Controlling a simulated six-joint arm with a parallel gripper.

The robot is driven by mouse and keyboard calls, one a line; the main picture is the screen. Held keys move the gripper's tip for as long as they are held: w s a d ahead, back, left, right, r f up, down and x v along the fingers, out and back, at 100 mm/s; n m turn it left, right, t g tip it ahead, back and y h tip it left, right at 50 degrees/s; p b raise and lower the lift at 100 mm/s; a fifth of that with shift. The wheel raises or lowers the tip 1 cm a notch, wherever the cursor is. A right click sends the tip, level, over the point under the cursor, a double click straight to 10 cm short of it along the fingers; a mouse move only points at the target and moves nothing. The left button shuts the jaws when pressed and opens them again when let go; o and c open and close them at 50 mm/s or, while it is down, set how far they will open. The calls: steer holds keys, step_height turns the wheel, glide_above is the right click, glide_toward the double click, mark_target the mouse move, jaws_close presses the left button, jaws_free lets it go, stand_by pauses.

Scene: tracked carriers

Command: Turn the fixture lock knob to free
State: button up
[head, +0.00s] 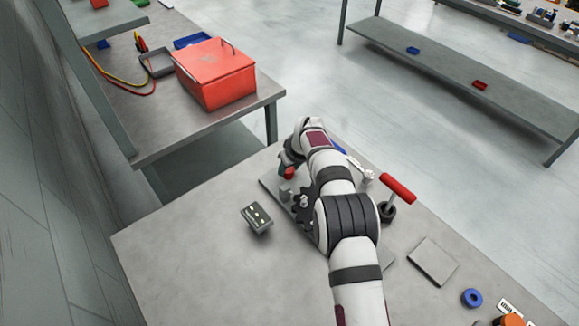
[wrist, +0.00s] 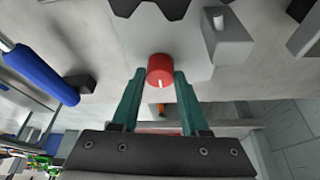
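The lock knob (wrist: 161,70) is a short red cylinder with a white line on its face. In the wrist view the line runs roughly up and down the picture. My gripper (wrist: 160,78) has its two teal fingertips on either side of the knob. In the head view the red knob (head: 289,173) shows just below my gripper (head: 288,166), over the fixture plate (head: 270,191). My arm hides much of the fixture there.
A grey block with a pin (wrist: 228,38) stands right of the knob in the wrist view. A red-handled lever (head: 398,188) rises right of my arm. A small dark box (head: 257,217) lies left of the fixture. A red case (head: 215,75) sits on the far bench.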

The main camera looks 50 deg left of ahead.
jaws_close()
steer(key=m+t, duration=0.1)
steer(key=m, duration=0.2)
steer(key=m+t+h, duration=0.1)
steer(key=m, duration=0.1)
steer(key=shift+s+a+m, duration=0.15)
steer(key=shift+m, duration=0.25)
steer(key=m+h, duration=0.1)
steer(key=m, duration=0.2)
steer(key=m+t+h, duration=0.1)
steer(key=m, duration=0.1)
steer(key=shift+a+m, duration=0.1)
steer(key=shift+m, duration=0.3)
steer(key=shift+m+t, duration=0.3)
steer(key=o, duration=0.5)
jaws_free()
steer(key=shift+o, duration=0.2)
